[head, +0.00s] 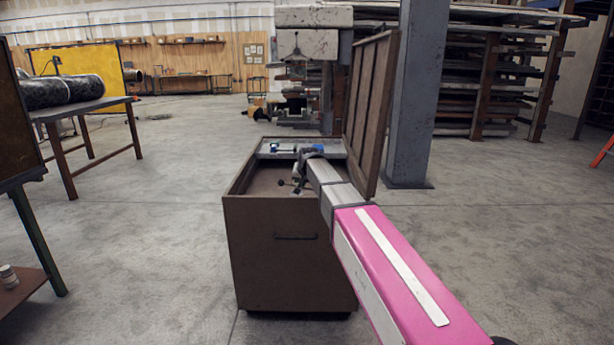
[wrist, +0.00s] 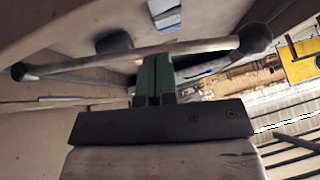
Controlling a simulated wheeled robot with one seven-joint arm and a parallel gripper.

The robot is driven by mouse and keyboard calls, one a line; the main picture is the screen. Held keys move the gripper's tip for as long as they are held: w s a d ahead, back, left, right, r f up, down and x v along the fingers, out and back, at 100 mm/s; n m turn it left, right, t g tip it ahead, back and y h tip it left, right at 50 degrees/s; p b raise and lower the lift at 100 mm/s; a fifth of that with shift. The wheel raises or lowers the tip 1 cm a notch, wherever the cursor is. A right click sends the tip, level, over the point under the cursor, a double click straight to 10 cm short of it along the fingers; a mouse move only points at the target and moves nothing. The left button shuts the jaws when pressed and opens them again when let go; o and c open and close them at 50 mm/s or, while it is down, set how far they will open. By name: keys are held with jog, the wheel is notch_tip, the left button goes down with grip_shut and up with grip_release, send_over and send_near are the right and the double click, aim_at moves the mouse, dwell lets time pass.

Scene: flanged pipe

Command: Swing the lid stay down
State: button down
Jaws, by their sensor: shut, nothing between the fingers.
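The lid stay (wrist: 190,48) is a thin grey metal rod with dark rounded ends, lying across the wrist view. My gripper (wrist: 155,62) has green fingers closed together. Their tips are at the middle of the rod; I cannot tell whether they touch it, and they do not grip it. In the head view my gripper (head: 298,184) is inside the top of a brown chest (head: 285,270), partly hidden by my arm. The chest's lid (head: 368,110) stands upright, open, on the right side. A small dark knob (head: 281,183) shows beside my gripper; I cannot tell whether it belongs to the stay.
A grey tray (head: 335,150) with blue items lies at the back of the chest. A grey column (head: 408,100) stands behind the lid. A table with dark pipes (head: 80,88) is at the left.

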jog(key=shift+a+f+h, duration=0.2)
jog(key=shift+a+f, duration=0.05)
jog(key=shift+f, duration=0.5)
jog(key=shift+a+f+h, duration=0.2)
jog(key=shift+f, duration=0.55)
